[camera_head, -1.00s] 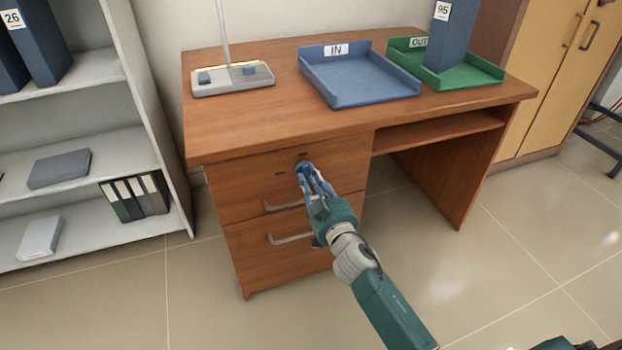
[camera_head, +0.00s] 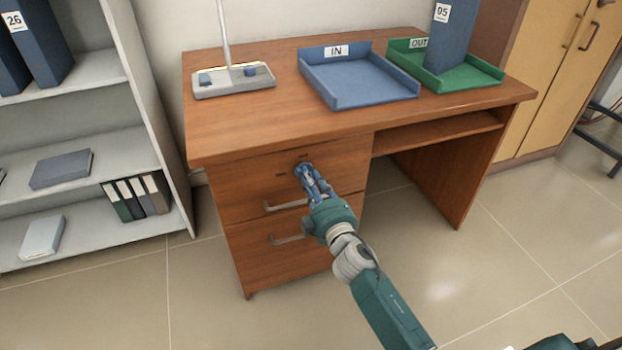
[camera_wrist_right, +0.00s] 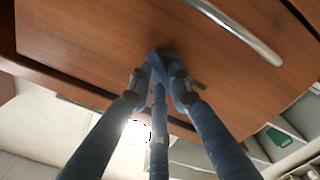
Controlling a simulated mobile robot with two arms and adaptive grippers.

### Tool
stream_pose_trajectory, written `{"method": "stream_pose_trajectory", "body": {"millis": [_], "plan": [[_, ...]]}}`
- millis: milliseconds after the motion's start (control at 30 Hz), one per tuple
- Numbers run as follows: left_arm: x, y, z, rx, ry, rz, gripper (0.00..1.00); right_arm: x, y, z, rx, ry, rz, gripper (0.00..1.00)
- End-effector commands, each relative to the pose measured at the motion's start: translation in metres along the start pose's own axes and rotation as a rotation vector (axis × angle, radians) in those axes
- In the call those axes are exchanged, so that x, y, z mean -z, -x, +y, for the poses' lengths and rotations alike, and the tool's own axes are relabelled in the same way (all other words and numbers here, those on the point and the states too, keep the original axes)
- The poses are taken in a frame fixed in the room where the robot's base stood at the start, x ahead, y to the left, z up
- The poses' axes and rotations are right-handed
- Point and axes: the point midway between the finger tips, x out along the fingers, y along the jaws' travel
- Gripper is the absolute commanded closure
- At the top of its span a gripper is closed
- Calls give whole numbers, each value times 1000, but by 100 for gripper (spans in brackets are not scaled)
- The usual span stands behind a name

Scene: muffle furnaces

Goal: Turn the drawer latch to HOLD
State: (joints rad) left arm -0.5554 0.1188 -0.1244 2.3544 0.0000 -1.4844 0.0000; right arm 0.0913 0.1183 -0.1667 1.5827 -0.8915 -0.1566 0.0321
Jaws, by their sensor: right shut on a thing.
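The drawer latch shows as a small blue piece (camera_wrist_right: 160,62) in the right wrist view, on the wooden front of the upper drawer (camera_head: 240,185). My right gripper (camera_head: 304,170) is shut on the latch, with its blue fingers around it; the fingers also show in the right wrist view (camera_wrist_right: 158,80). In the head view the fingers hide most of the latch. Small dark marks (camera_head: 281,174) sit on the drawer front beside and above it; their words are too small to read. My left gripper is not in view.
Two drawer handles (camera_head: 284,206) lie below the latch, close to my right gripper. On the desk (camera_head: 230,130) stand a lamp base (camera_head: 232,88), a blue IN tray (camera_head: 375,95) and a green OUT tray (camera_head: 480,78). A shelf (camera_head: 90,150) stands left. Floor in front is clear.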

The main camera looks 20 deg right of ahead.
Motion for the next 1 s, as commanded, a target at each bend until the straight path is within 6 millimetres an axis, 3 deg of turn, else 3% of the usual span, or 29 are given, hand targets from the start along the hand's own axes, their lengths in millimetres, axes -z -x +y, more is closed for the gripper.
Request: {"method": "stream_pose_trajectory", "body": {"millis": [500,1000], "plan": [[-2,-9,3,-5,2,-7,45,2,0,-1,1,435,1,100],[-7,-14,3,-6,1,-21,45,3,0,-2,2,597,1,100]]}}
